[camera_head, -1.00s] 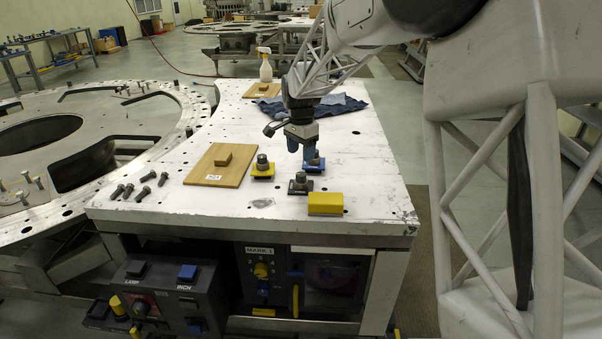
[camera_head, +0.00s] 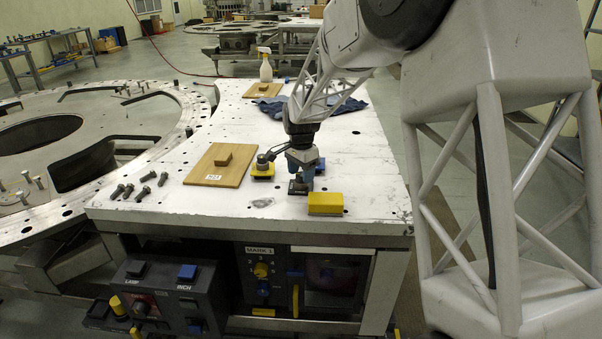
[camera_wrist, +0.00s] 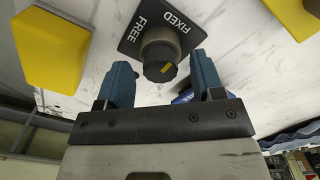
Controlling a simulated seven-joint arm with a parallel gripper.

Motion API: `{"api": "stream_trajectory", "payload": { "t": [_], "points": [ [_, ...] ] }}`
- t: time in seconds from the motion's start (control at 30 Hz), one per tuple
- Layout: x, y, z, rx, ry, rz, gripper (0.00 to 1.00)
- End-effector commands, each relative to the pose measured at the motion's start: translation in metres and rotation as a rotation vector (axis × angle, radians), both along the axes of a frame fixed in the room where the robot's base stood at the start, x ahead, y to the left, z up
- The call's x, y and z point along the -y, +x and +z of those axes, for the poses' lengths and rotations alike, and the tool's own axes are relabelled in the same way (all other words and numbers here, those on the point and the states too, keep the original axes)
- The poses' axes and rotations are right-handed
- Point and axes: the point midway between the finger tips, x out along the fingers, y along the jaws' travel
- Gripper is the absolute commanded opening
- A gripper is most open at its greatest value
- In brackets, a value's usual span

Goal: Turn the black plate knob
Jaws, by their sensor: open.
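The black plate (camera_head: 293,188) lies on the white table, and its knob is mostly hidden behind my gripper in the head view. In the wrist view the black plate (camera_wrist: 135,40) shows the words FREE and FIXED. My gripper (camera_head: 302,175) points down over this knob. In the wrist view my gripper (camera_wrist: 161,66) is open, with one blue finger to each side of the knob. There is a gap on both sides, and I cannot tell whether the fingers reach down around it.
A yellow block (camera_head: 325,204) is close by at the front. A yellow plate with its own knob (camera_head: 263,167) stands to the left. A blue plate (camera_head: 320,162) is partly hidden behind my gripper. A wooden board (camera_head: 210,177) and loose bolts (camera_head: 130,188) lie further left.

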Motion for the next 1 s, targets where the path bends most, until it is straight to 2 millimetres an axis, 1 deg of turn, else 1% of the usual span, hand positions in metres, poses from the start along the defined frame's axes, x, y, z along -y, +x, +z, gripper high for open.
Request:
{"api": "stream_trajectory", "payload": {
  "t": [0.1,0.37,0.6,0.7,1.0],
  "points": [
    [-0.0001,0.0001,-0.0029,0.001,0.001,0.000,0.61],
    [0.0000,0.0001,-0.0032,0.001,0.000,0.000,0.61],
    [0.0000,0.0001,-0.0031,0.001,0.001,0.000,0.24],
    [0.0000,0.0001,-0.0031,0.001,0.001,0.000,0.11],
    [-0.0001,0.0002,-0.0029,0.001,0.000,0.027,0.11]
  ]
}}
